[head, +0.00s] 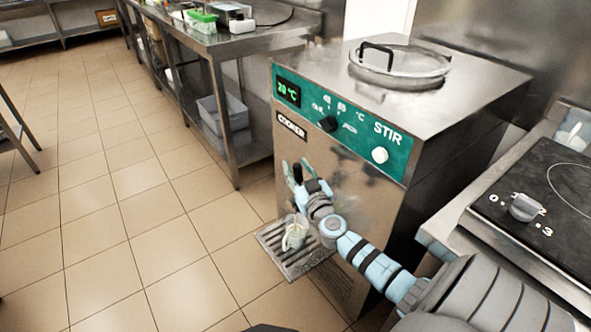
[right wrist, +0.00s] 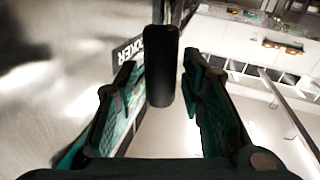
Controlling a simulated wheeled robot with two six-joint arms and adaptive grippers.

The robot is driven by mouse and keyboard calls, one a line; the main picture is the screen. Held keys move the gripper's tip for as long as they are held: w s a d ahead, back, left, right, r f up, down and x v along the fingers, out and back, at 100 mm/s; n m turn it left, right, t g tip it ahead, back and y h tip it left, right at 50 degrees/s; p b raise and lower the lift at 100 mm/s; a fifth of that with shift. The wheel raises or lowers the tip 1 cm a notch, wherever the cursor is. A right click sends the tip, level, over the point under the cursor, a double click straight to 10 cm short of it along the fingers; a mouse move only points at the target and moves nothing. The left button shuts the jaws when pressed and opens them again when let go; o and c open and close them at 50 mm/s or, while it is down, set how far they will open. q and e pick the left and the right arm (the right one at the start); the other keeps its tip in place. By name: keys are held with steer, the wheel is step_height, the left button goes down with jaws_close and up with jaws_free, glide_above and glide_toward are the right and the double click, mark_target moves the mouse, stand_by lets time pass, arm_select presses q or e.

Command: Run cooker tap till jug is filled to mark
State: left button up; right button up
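The cooker (head: 330,175) is a steel box with a green control panel reading 20 °C. A clear jug (head: 295,232) stands on the slatted drip tray (head: 272,243) at its front; its mark and fill level are too small to make out. My right gripper (head: 303,178) is at the tap on the cooker's front, above the jug. In the right wrist view its two green-padded fingers are apart, with the black tap lever (right wrist: 162,65) between them. Gaps show on both sides of the lever. The tap's spout is hidden. My left gripper is not in view.
A black knob (head: 327,124) and a white STIR button (head: 380,155) are on the panel. A glass lid (head: 400,62) is on top. A hob (head: 540,190) stands at right. A steel table (head: 235,40) is behind; the tiled floor at left is clear.

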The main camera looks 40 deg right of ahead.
steer(key=v, duration=1.2)
stand_by(6.7)
